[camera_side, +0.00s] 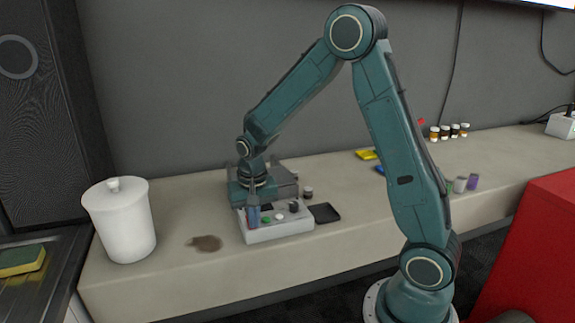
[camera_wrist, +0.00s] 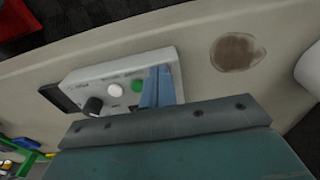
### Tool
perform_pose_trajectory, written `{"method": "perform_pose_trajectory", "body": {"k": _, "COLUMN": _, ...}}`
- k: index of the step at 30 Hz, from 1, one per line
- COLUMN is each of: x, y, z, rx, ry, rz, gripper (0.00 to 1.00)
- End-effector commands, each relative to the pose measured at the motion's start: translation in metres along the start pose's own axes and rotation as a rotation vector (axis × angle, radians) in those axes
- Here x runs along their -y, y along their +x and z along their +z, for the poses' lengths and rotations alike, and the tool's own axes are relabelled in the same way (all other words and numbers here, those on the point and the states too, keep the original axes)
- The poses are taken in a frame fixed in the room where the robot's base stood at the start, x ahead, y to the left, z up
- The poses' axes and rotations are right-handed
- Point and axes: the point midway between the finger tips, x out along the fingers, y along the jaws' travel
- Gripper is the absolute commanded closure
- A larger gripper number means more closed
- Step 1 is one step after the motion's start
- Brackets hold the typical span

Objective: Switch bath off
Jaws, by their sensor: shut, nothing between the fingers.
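The bath (camera_side: 280,231) is a light grey box with a sloped control panel on the bench. The panel carries a green button (camera_wrist: 137,86), a white button (camera_wrist: 115,90) and a black knob (camera_wrist: 93,107). My gripper (camera_side: 253,222) points down at the panel's left end, beside the green button (camera_side: 266,219). Its blue fingers (camera_wrist: 158,84) are shut and empty, close to the panel in the wrist view. I cannot tell whether they touch it. The fingers cover part of the panel, and a little red shows beside them in the side view.
A dark flat tray (camera_side: 325,213) lies right of the bath. A brown stain (camera_side: 205,243) and a white lidded canister (camera_side: 122,220) are to the left. Small jars (camera_side: 450,131) stand far right. The bench front is clear.

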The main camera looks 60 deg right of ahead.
Motion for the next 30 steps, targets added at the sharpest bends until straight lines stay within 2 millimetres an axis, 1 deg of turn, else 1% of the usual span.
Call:
{"method": "perform_pose_trajectory", "body": {"k": 1, "x": -0.002, "y": 0.008, "z": -0.002, "rx": 0.004, "ry": -0.003, "rz": 0.006, "gripper": 1.00}}
{"method": "perform_pose_trajectory", "body": {"k": 9, "x": -0.004, "y": 0.006, "z": -0.011, "rx": -0.003, "ry": 0.003, "rz": 0.010, "gripper": 1.00}}
{"method": "perform_pose_trajectory", "body": {"k": 17, "x": -0.004, "y": 0.003, "z": -0.013, "rx": -0.007, "ry": 0.007, "rz": 0.008, "gripper": 1.00}}
{"method": "perform_pose_trajectory", "body": {"k": 23, "x": -0.002, "y": -0.009, "z": -0.009, "rx": -0.003, "ry": 0.002, "rz": 0.006, "gripper": 1.00}}
{"method": "perform_pose_trajectory", "body": {"k": 26, "x": -0.001, "y": -0.020, "z": -0.004, "rx": 0.002, "ry": -0.004, "rz": 0.004, "gripper": 1.00}}
{"method": "perform_pose_trajectory", "body": {"k": 30, "x": 0.000, "y": -0.039, "z": 0.003, "rx": 0.009, "ry": -0.011, "rz": 0.003, "gripper": 1.00}}
